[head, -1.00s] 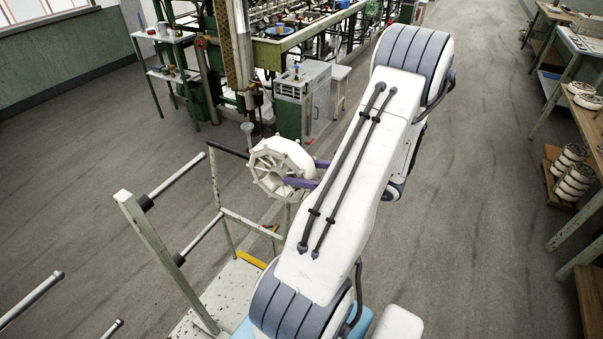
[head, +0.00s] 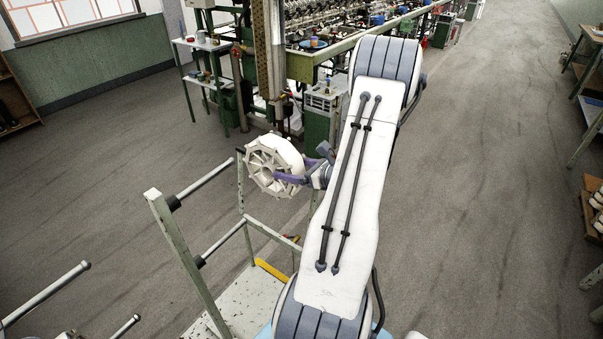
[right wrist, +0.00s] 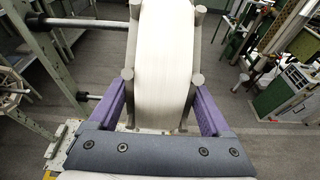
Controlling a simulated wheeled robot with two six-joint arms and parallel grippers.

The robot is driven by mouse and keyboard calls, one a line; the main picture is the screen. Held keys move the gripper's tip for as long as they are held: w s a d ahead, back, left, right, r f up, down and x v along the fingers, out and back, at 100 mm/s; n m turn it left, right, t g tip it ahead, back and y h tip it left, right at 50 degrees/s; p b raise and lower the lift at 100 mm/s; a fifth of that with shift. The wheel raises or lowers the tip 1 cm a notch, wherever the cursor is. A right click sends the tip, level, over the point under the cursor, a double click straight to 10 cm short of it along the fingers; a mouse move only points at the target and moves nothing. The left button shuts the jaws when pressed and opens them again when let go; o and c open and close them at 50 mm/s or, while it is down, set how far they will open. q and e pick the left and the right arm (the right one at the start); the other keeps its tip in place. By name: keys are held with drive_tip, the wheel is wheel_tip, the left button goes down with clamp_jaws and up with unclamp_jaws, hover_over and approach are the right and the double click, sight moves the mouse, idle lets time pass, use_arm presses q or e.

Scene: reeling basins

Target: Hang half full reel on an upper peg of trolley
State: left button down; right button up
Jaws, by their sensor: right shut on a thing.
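The half full reel (head: 268,180) is white and spoked, with a wide white band of thread. My right gripper (head: 289,179) is shut on it with purple fingers, and the wrist view shows the reel (right wrist: 164,65) between both fingers. The pale green trolley (head: 190,262) stands to the left and below. One upper peg (head: 207,182) on its near post is bare. The reel overlaps the top of the far post, hiding most of the upper peg there; I cannot tell whether the peg enters the reel. My left gripper is not in view.
A bare lower peg (head: 221,244) sits under the near upper peg. More bare pegs (head: 45,295) stick out at lower left. A green machine bench (head: 340,48) and a small side table (head: 203,44) stand behind. The floor at right is open.

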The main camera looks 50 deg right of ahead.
sight(256, 152)
drive_tip(key=shift+w+a+r+b, duration=0.15)
drive_tip(key=shift+w+b, duration=0.3)
drive_tip(key=shift+w, duration=1.5)
drive_tip(key=shift+w+a+f+b, duration=0.15)
drive_tip(key=shift+w+b, duration=0.35)
drive_tip(key=shift+w, duration=1.5)
drive_tip(key=shift+w+a+r+b, duration=0.15)
drive_tip(key=shift+w+b, duration=0.3)
drive_tip(key=shift+w, duration=1.5)
drive_tip(key=shift+s+r, duration=0.1)
drive_tip(key=shift+s+a+b, duration=0.2)
drive_tip(key=shift+a+b, duration=1.15)
drive_tip(key=shift+a, duration=1.45)
drive_tip(key=a+b, duration=0.2)
drive_tip(key=a, duration=0.2)
drive_tip(key=a+b, duration=0.2)
drive_tip(key=a, duration=0.2)
drive_tip(key=s+a+b, duration=0.1)
drive_tip(key=a+b, duration=0.1)
drive_tip(key=a, duration=0.2)
drive_tip(key=shift+a, duration=1)
drive_tip(key=shift+a+b, duration=0.1)
drive_tip(key=shift+b, duration=0.2)
